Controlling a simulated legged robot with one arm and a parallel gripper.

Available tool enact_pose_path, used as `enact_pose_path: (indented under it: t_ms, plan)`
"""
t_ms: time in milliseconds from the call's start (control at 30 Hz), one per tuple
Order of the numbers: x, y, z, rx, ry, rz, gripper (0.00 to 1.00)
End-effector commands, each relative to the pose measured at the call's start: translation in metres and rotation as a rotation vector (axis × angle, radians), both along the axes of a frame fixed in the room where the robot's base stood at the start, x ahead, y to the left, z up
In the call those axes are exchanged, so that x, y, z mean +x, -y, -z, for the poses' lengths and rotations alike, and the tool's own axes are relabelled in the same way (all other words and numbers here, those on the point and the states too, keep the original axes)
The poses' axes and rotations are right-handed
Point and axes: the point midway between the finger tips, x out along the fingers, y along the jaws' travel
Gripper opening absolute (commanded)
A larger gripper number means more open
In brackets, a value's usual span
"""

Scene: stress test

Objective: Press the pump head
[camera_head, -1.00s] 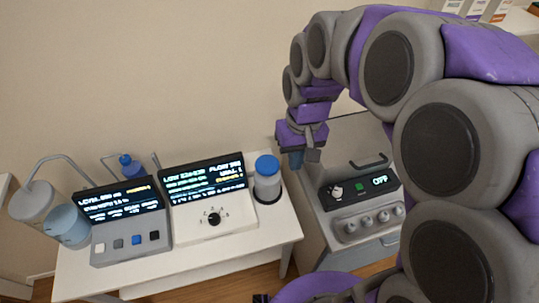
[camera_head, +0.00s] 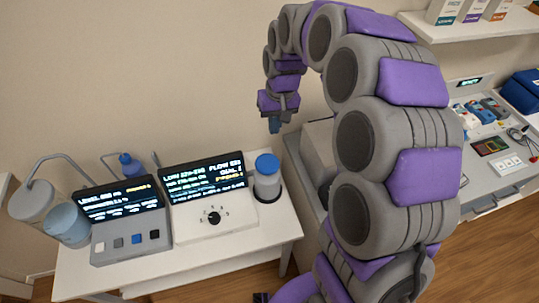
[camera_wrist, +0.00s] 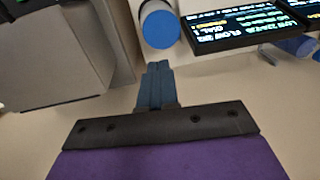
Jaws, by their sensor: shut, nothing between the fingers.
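A pale bottle with a round blue top (camera_head: 267,163) stands on a dark round base at the right end of the white table. The blue top also shows in the wrist view (camera_wrist: 160,28), just ahead of my fingertips. A small blue bottle with what looks like a pump top (camera_head: 128,165) stands behind the left display, its lower part hidden. My gripper (camera_head: 274,126) is shut and empty, in the air above and slightly right of the blue-topped bottle. Its blue fingers (camera_wrist: 155,68) lie together in the wrist view, apart from the top.
A display unit with a dial (camera_head: 213,217) stands left of the blue-topped bottle. A second display unit with several buttons (camera_head: 130,242) and grey-blue cylinders (camera_head: 66,224) are further left. A grey cabinet (camera_head: 302,163) stands right of the table, partly hidden by my arm.

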Motion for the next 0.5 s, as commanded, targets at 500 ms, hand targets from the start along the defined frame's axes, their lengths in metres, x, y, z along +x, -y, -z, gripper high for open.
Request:
enact_pose_path:
  t_ms: [500]
  plan:
    - [-0.002, -0.005, 0.059, -0.003, -0.008, -0.001, 0.0]
